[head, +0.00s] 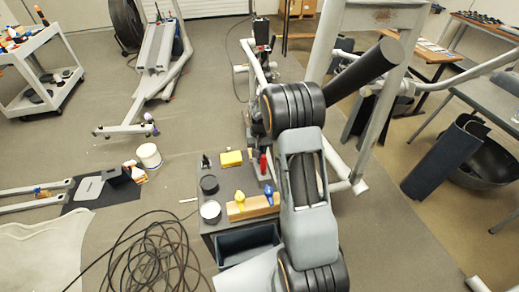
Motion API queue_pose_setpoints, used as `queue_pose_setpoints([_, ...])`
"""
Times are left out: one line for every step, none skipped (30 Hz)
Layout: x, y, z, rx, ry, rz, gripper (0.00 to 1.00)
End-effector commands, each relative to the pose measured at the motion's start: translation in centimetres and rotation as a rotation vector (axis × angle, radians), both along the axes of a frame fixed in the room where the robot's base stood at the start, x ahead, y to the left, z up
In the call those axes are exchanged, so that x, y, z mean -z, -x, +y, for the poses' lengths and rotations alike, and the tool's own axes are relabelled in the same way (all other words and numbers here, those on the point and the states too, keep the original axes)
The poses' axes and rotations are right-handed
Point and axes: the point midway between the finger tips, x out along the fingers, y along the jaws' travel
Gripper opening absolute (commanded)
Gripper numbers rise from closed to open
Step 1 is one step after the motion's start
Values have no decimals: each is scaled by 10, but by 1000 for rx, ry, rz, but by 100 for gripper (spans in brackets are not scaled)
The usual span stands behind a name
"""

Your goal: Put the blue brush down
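A small blue item (270,193), which may be the blue brush, is at the right end of a wooden block (252,207) on a dark grey work surface (213,228). It is too small to tell its shape or whether it stands in the block or behind it. A yellow item (239,198) is beside it on the left. My arm rises just right of these things. My gripper cannot be made out; no fingers show, so what it holds cannot be seen.
A grey machine frame (345,160) stands behind my arm. A coiled cable (150,258) lies left.

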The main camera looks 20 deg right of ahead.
Motion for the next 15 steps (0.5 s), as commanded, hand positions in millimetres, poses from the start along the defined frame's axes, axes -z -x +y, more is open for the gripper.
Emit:
queue_pose_setpoints([0,0,0,0,0,0,3])
queue_pose_setpoints([0,0,0,0,0,0,3])
queue_pose_setpoints([1,0,0,0,0,0,3])
queue_pose_setpoints([2,0,0,0,0,0,3])
queue_pose_setpoints([3,0,0,0,0,0,3])
queue_pose_setpoints([5,0,0,0,0,0,3])
queue_pose_setpoints([4,0,0,0,0,0,28])
queue_pose_setpoints([3,0,0,0,0,0,31])
queue_pose_setpoints([3,0,0,0,0,0,35])
queue_pose_setpoints([3,0,0,0,0,0,38])
queue_pose_setpoints([3,0,0,0,0,0,41])
queue_pose_setpoints([3,0,0,0,0,0,45])
queue_pose_setpoints([3,0,0,0,0,0,47])
queue_pose_setpoints([3,0,0,0,0,0,50])
queue_pose_setpoints([3,0,0,0,0,0,52])
